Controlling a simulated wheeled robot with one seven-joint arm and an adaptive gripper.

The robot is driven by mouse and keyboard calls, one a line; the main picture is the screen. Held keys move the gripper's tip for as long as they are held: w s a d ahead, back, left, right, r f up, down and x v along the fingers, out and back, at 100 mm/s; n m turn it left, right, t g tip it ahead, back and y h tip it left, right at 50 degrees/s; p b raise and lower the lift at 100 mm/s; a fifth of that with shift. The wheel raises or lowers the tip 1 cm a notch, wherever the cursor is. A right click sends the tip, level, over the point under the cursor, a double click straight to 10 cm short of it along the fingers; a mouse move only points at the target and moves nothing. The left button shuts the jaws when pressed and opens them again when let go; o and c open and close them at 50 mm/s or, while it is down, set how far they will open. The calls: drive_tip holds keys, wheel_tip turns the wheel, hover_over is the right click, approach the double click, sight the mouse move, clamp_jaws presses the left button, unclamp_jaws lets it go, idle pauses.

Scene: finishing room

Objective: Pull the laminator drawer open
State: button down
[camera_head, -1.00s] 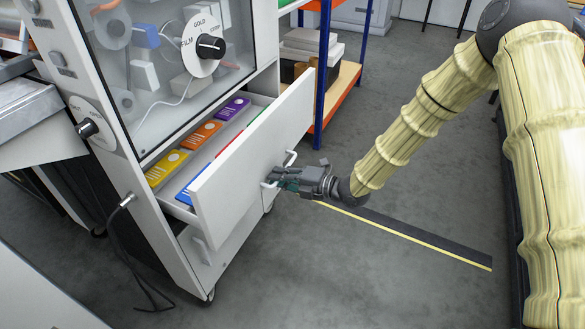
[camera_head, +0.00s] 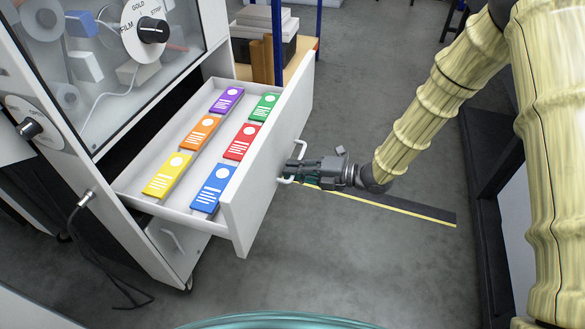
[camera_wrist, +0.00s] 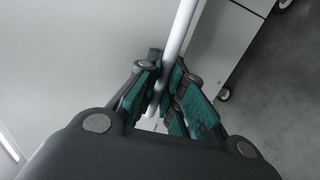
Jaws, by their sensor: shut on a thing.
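The laminator (camera_head: 110,62) stands at the left in the head view, a white cabinet with a clear front and dials. Its drawer (camera_head: 270,165) is pulled well out, and coloured packs in purple, green, orange, red, yellow and blue lie inside in two rows. My gripper (camera_head: 290,172) is at the outer side of the drawer front, shut on the white bar handle (camera_head: 284,181). In the wrist view the handle (camera_wrist: 182,32) runs between the green-padded fingers (camera_wrist: 165,98). The middle of the handle is hidden by the fingers.
A shelf with blue posts (camera_head: 308,50) and boxes stands behind the drawer. A second, lower handle (camera_head: 173,239) is on the cabinet below. A black and yellow floor strip (camera_head: 400,207) lies under my arm. Grey floor right of the drawer is clear.

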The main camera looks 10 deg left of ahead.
drive_tip(key=shift+s+f, duration=0.1)
drive_tip(key=c, duration=1.5)
unclamp_jaws()
drive_tip(key=shift+d, duration=0.1)
drive_tip(key=v, duration=1.2)
